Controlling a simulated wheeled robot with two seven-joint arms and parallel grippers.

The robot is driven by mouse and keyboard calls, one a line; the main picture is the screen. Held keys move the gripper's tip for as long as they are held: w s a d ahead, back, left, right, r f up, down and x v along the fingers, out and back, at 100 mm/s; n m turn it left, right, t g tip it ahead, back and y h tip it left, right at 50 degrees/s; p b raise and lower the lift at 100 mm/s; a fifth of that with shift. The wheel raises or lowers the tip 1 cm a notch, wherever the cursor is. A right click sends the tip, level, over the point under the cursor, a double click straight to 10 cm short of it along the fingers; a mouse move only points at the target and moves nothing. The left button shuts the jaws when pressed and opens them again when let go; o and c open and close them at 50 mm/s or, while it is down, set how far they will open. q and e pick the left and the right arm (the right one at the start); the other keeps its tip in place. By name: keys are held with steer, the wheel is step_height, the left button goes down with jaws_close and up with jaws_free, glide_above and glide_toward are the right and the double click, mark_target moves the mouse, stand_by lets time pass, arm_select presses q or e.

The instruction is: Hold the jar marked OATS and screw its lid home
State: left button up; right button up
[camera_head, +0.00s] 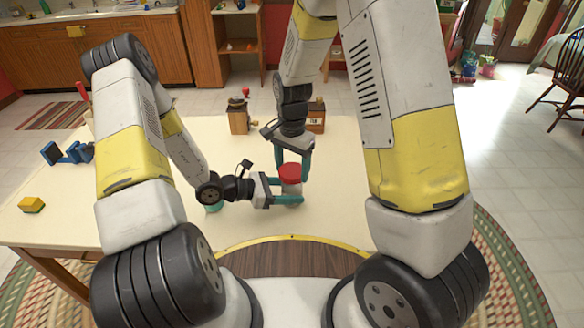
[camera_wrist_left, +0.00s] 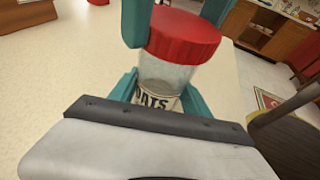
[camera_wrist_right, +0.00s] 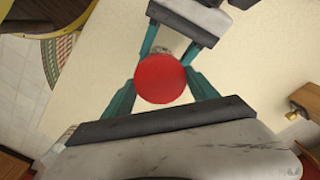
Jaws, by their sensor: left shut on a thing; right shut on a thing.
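The jar marked OATS (camera_wrist_left: 157,88) is clear with a pale label and stands upright on the table. Its red lid (camera_head: 290,172) sits on top of the jar; it also shows in the left wrist view (camera_wrist_left: 183,36) and from above in the right wrist view (camera_wrist_right: 161,79). My left gripper (camera_head: 288,197) is shut on the jar's body from the left side. My right gripper (camera_head: 292,164) comes down from above and is shut on the red lid, with one finger on each side. Whether the lid is fully seated cannot be told.
On the cream table (camera_head: 225,232) a wooden grinder-like box (camera_head: 239,118) and another wooden box (camera_head: 317,115) stand behind the jar. A blue object (camera_head: 68,153) and a yellow block (camera_head: 31,204) lie at left. A teal round thing (camera_head: 213,208) is partly hidden under my left arm.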

steer(key=o, duration=1)
steer(key=shift+o, duration=0.2)
steer(key=n, duration=0.6)
steer(key=shift+n, duration=0.3)
steer(key=n, duration=0.6)
